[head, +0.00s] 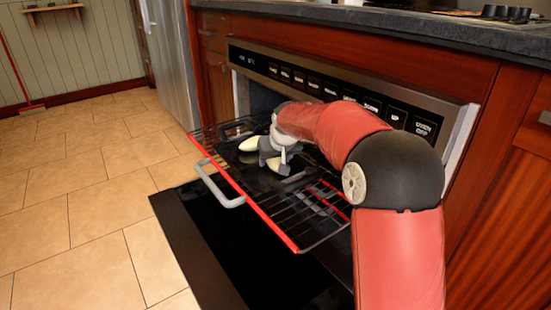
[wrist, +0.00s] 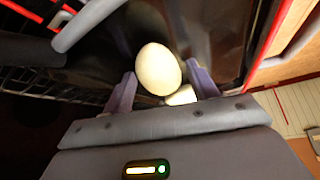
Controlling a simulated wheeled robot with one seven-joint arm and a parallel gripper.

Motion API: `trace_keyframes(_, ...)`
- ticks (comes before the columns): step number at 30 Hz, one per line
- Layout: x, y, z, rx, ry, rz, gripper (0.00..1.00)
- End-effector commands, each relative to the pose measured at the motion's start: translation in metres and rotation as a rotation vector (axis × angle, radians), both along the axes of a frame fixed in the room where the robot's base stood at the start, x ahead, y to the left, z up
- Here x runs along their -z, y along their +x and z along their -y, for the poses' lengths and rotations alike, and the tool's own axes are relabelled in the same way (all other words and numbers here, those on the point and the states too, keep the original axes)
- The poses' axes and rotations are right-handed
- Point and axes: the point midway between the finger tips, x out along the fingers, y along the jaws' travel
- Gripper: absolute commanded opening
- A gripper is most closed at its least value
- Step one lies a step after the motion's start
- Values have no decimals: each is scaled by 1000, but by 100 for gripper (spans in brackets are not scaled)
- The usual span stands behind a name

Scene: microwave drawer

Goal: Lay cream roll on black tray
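A pale oval cream roll (head: 249,143) shows in the head view at the far left part of the black tray (head: 262,178). The tray rests on the pulled-out wire rack. My gripper (head: 277,162) is low over the tray, just right of that roll. In the wrist view a cream oval (wrist: 158,68) lies ahead of and between the spread fingers of my gripper (wrist: 162,84). A second, smaller pale piece (wrist: 181,96) shows just below it, partly hidden by the gripper. The fingers are apart, with gaps beside the oval. I cannot tell whether the oval touches the tray.
The wire rack (head: 318,222) has a red front edge and a grey handle (head: 221,190). The black open door (head: 207,252) lies below it. The control panel (head: 335,90) and counter (head: 400,25) are behind and above. Tiled floor (head: 95,205) is clear at left.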

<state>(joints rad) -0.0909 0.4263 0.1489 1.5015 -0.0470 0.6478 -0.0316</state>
Motion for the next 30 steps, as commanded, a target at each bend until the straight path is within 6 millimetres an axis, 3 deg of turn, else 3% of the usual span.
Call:
trace_keyframes(9, -1, 0, 0, 0, 0, 0, 68)
trace_keyframes(14, -11, -4, 1, 0, 1, 2, 68)
trace_keyframes(24, -71, -40, 11, 1, 1, 3, 68)
trace_keyframes(30, -96, -56, 16, 1, 0, 2, 68)
